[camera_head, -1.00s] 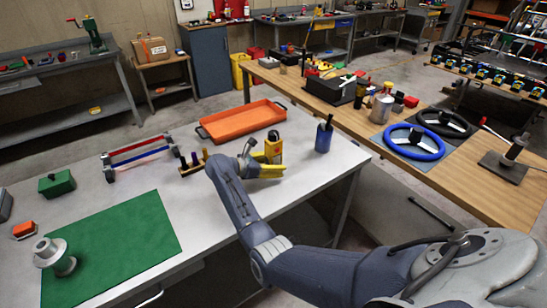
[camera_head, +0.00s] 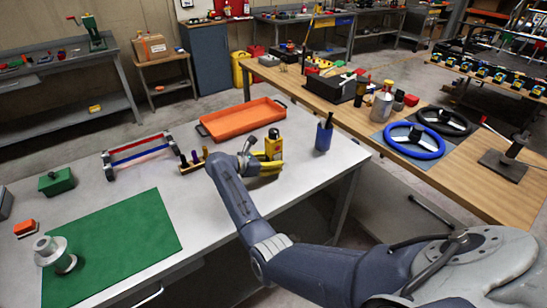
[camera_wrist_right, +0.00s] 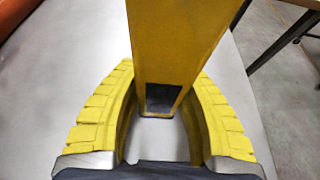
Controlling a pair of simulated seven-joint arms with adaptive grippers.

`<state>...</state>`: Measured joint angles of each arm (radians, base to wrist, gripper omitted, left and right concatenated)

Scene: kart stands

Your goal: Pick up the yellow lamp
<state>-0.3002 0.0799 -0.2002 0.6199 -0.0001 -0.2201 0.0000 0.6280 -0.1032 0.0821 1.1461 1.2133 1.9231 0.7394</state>
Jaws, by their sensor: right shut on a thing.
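The yellow lamp (camera_head: 273,146) is upright at the far right part of the grey table, between the orange tray and the blue cup. My right gripper (camera_head: 270,166) has yellow fingers and is shut on the lamp. In the right wrist view, the lamp's yellow body (camera_wrist_right: 175,40) stands between the two curved fingers of the right gripper (camera_wrist_right: 163,78). A dark patch shows low on the body. I cannot tell whether the lamp's base is clear of the table. My left gripper is not in view.
An orange tray (camera_head: 241,131) lies behind the lamp. A blue cup (camera_head: 323,137) stands to its right. A small wooden rack (camera_head: 190,168) and a red and blue-barred frame (camera_head: 140,151) are to the left. The green mat (camera_head: 118,245) is mostly bare.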

